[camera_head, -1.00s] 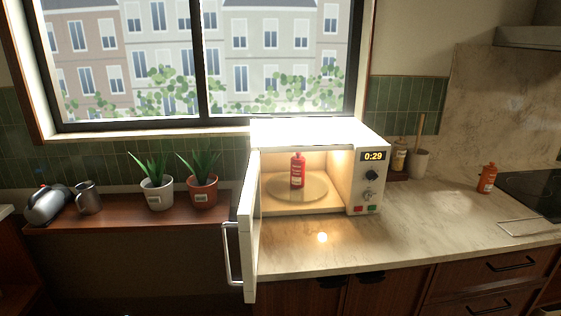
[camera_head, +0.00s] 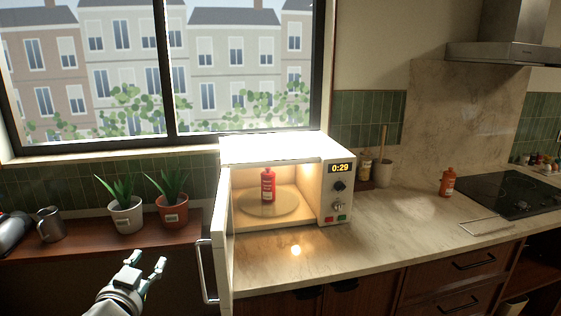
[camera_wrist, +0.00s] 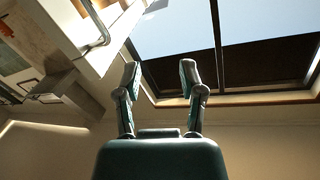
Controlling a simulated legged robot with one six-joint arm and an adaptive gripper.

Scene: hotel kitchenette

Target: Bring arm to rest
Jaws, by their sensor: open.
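My gripper (camera_head: 146,266) shows at the lower left of the head view, in front of the wooden shelf and left of the open microwave door. Its two fingers are spread and nothing is between them. In the wrist view the gripper (camera_wrist: 162,80) also has its fingers apart and empty, with the window and wall beyond. The microwave (camera_head: 270,150) stands on the counter with its door (camera_head: 223,240) swung open toward me. A red bottle (camera_head: 268,187) stands upright on the turntable inside the lit microwave.
Two potted plants (camera_head: 126,215) and a metal mug (camera_head: 50,225) stand on the wooden shelf (camera_head: 85,243). An orange bottle (camera_head: 447,182) stands on the counter (camera_head: 390,220) near the black cooktop (camera_head: 510,192). The counter right of the microwave is mostly clear.

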